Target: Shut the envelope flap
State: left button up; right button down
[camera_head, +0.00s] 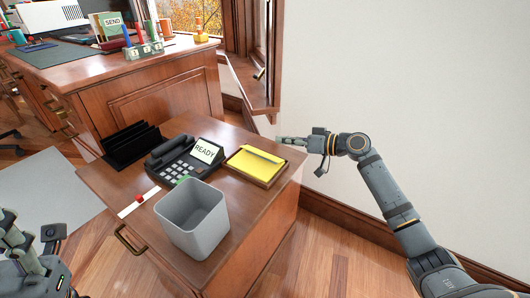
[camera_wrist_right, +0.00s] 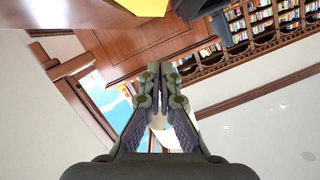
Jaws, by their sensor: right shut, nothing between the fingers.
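A yellow envelope-like sheet (camera_head: 252,165) lies in a shallow wooden tray (camera_head: 267,184) at the right back of the small wooden desk. A thin, paler band runs along its far edge; I cannot tell how its flap stands.
A telephone (camera_head: 185,160) with a READY card (camera_head: 205,151) stands left of the tray. A grey bin (camera_head: 192,222) stands on the front of the desk. A black file holder (camera_head: 130,145) is at back left. The white wall is close on the right.

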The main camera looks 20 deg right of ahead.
jog(key=b, duration=0.2)
send_over(266, 156)
jog(key=w+d, duration=0.1)
jog(key=w, duration=0.1)
jog(key=shift+s+d+f, duration=0.1)
jog(key=shift+s+f, duration=0.15)
jog(key=shift+f, duration=0.45)
jog(key=shift+s+a+f+b, duration=0.15)
jog(key=shift+s+f+b, duration=0.05)
jog(key=shift+f, duration=0.45)
jog(key=shift+s+a+f+b, duration=0.15)
jog(key=shift+s+f, duration=0.05)
jog(key=shift+f, duration=0.4)
jog(key=shift+s+a+f, duration=0.2)
jog(key=shift+a+f, duration=0.05)
jog(key=shift+f, duration=0.2)
